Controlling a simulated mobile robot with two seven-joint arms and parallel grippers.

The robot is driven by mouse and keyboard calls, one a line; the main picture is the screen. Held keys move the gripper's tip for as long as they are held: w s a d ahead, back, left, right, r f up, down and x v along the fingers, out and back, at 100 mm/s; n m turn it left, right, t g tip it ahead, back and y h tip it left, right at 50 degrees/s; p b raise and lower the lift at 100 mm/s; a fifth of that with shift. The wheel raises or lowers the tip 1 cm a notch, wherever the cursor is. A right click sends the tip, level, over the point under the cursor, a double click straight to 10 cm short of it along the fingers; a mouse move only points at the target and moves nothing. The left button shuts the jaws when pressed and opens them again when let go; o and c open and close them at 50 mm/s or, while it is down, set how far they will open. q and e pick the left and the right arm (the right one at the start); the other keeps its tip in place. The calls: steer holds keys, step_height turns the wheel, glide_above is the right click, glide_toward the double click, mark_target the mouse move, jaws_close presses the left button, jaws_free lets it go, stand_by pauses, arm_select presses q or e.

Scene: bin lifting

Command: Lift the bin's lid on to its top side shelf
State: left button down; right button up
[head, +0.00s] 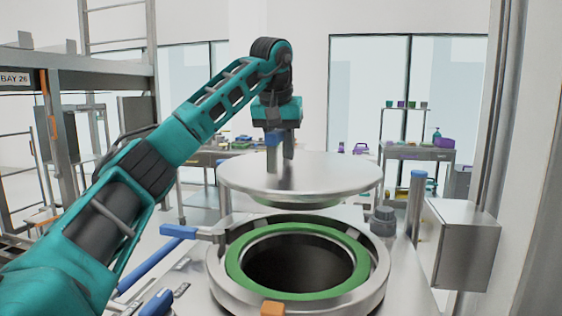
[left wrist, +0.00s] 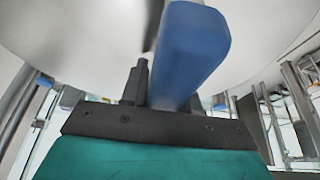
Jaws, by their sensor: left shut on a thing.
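The bin's lid (head: 325,178) is a round, flat, silvery disc. In the head view it hangs level above the bin (head: 218,272), apart from it. The bin's round mouth is open, with a green ring (head: 238,258) around a dark inside. My left gripper (head: 280,165) points down over the left part of the lid and is shut on the lid's blue handle (head: 274,137). In the left wrist view the blue handle (left wrist: 190,50) lies between the fingers, with the pale lid (left wrist: 80,35) behind it. I cannot make out the top side shelf for certain. My right gripper is not in view.
A blue-ended lever (head: 180,231) sticks out left of the bin's rim. A blue-capped post (head: 417,200) and a grey box (head: 460,245) stand to the right. An orange block (head: 273,308) is at the rim's front. Shelving (head: 40,60) stands far left.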

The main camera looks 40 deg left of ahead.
arm_select(q)
steer(key=shift+r, duration=0.65)
steer(key=shift+r+p, duration=1.3)
steer(key=shift+r, duration=2.9)
